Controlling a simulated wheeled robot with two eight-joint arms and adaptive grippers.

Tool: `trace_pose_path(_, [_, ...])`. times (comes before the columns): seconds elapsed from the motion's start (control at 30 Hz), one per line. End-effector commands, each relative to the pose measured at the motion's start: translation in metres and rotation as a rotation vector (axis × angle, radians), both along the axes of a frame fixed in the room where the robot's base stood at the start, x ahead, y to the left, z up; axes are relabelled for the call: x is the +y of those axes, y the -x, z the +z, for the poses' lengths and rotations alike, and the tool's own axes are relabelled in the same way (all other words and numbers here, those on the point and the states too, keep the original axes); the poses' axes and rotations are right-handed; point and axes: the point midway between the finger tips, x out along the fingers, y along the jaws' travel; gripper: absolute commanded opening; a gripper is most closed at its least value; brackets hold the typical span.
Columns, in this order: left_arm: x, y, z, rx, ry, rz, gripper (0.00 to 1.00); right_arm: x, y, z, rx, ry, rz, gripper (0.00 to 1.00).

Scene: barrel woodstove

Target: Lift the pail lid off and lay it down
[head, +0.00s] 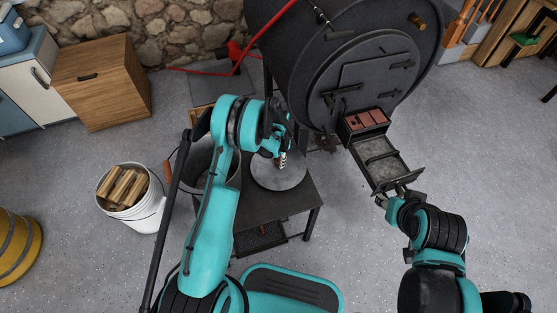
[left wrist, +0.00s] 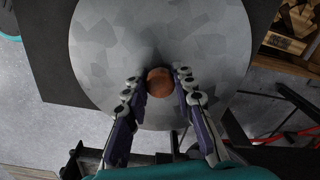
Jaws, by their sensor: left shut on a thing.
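The pail lid is a round grey metal disc (head: 287,181) with a brown knob (left wrist: 159,82). It is off the pail and over the dark side table; I cannot tell whether it touches the top. My left gripper (head: 281,160) is shut on the knob, one finger on each side in the left wrist view (left wrist: 159,88). The open grey pail (head: 194,163) stands left of the lid, partly hidden behind my left arm. My right gripper (head: 384,198) is at the outer end of the pulled-out ash drawer (head: 383,168); its fingers are too small to read.
The dark side table (head: 305,204) has bare top in front of and right of the lid. The black barrel stove (head: 350,60) stands behind. A white bucket of firewood (head: 146,212) stands on the floor at left, near a wooden cabinet (head: 105,85).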

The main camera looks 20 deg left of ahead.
Motion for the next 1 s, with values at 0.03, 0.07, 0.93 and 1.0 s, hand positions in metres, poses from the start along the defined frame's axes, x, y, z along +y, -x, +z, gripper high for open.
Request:
trace_pose_path(0.03, [0.0,0.0,0.0,0.0,0.0,0.0,0.0,0.0,0.0,0.0,0.0,0.0,0.0,0.4])
trace_pose_path(0.07, [0.0,0.0,-0.001,0.0,0.0,0.0,0.0,0.0,0.0,0.0,0.0,0.0,0.0,0.4])
trace_pose_path(0.93, [0.0,0.0,-0.018,0.0,0.0,0.0,0.0,0.0,0.0,0.0,0.0,0.0,0.0,0.4])
trace_pose_path(1.0, [0.0,0.0,-0.019,0.0,0.0,0.0,0.0,0.0,0.0,0.0,0.0,0.0,0.0,0.4])
